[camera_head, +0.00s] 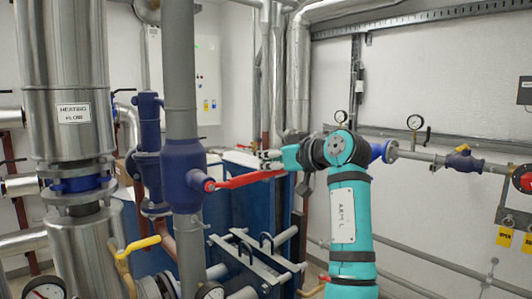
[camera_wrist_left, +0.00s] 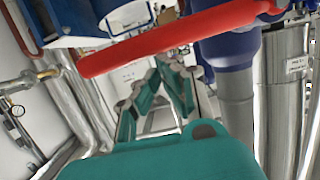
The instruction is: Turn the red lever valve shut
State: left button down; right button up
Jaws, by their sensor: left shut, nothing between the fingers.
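The red lever (camera_head: 245,180) sticks out sideways from a blue valve body (camera_head: 183,172) on a vertical grey pipe. It points right, roughly level and crosswise to the pipe. My left gripper (camera_head: 268,157) is at the lever's free end, slightly above it in the head view. In the left wrist view the red lever (camera_wrist_left: 170,38) crosses the upper part, in front of the fingertips of my left gripper (camera_wrist_left: 172,65). The gripper is shut with nothing between its fingers. Whether it touches the lever cannot be told. My right gripper is not in view.
A large silver pipe labelled "HEATING FLOW" (camera_head: 65,60) stands at the left. A yellow lever (camera_head: 138,246) sits below the valve. The blue plate exchanger (camera_head: 235,212) is behind the lever. Pipes with gauges (camera_head: 415,122) run along the right wall.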

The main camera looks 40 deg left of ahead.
pick_arm(q)
jog(key=shift+w+f, duration=0.1)
jog(key=shift+f, duration=0.25)
jog(key=shift+d+r, duration=0.1)
jog(key=v, duration=1.2)
